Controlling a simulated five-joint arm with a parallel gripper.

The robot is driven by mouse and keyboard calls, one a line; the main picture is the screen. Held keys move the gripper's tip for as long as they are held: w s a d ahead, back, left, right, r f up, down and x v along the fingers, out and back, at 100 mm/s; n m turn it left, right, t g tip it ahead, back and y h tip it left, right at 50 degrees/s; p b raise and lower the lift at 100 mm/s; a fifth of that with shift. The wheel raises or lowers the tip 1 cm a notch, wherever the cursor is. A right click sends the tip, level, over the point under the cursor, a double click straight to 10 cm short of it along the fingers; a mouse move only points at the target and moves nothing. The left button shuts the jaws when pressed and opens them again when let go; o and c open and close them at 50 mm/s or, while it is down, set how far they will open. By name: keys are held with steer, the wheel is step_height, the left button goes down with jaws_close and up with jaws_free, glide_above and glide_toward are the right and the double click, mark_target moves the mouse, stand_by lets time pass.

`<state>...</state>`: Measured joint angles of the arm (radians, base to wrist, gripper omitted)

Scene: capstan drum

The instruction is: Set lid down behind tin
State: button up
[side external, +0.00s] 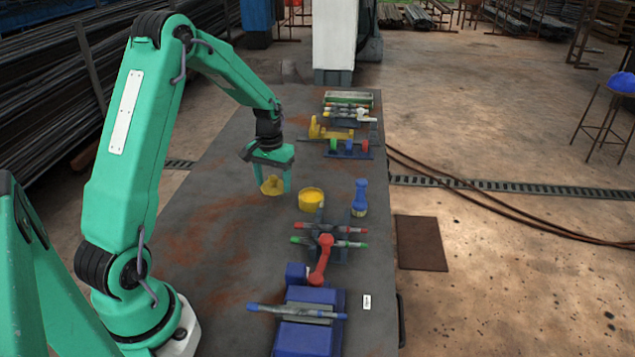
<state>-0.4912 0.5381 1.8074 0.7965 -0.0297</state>
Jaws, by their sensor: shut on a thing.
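My gripper (273,180) is green and points down over the table, left of the yellow tin (311,203). It is shut on a yellow lid (270,188), which shows low between the fingers. The finger and hand hide part of the lid. I cannot tell whether the lid touches the table or hangs just above it. The tin stands upright on the table, a short gap to the right of the lid.
A blue bottle-shaped thing (360,198) stands right of the tin. A capstan with red- and green-tipped bars (327,240) and a blue vise (308,325) are nearer. Racks with coloured parts (348,140) stand farther back. The table (205,215) is clear left of the lid.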

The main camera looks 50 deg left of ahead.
mark_target(273, 187)
steer(key=shift+f, duration=0.1)
steer(key=shift+f, duration=1.9)
steer(key=shift+f, duration=0.1)
steer(key=o, duration=1)
step_height(273, 187, up, 12)
steer(key=shift+r, duration=0.1)
